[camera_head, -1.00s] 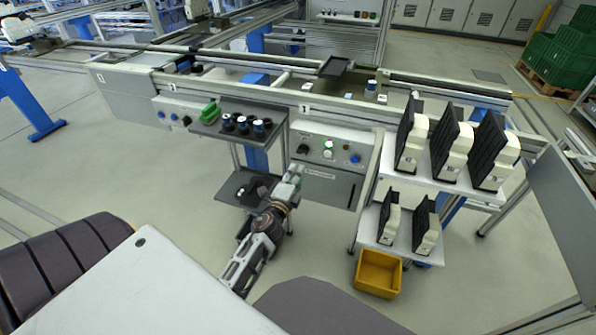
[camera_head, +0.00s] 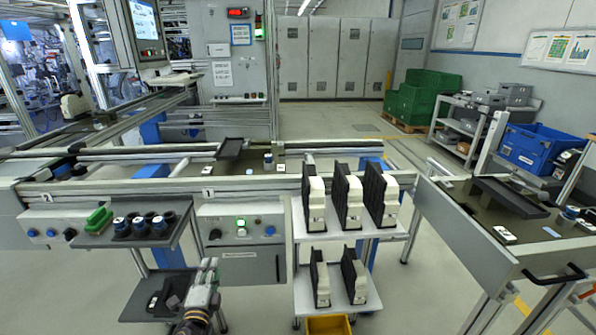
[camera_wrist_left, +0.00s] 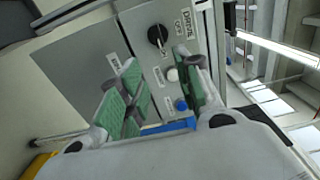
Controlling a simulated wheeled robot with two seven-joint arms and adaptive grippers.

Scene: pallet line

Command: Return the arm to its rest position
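My left arm rises from the bottom edge in the head view. Its gripper (camera_head: 208,268) points up and away from me, in front of the grey cabinet with the control panel (camera_head: 238,232). In the left wrist view the two green-padded fingers (camera_wrist_left: 160,88) stand apart with nothing between them. The panel's black rotary switch, white button and blue button show beyond and between them (camera_wrist_left: 172,74). My right gripper is not in view.
Left of the gripper is a dark tray (camera_head: 100,240) with a green item and several dark cylinders, above a lower shelf (camera_head: 140,305). To its right, a white rack (camera_head: 380,232) holds upright black-and-white parts over a yellow bin (camera_head: 328,325). A side conveyor (camera_head: 470,240) stands at right.

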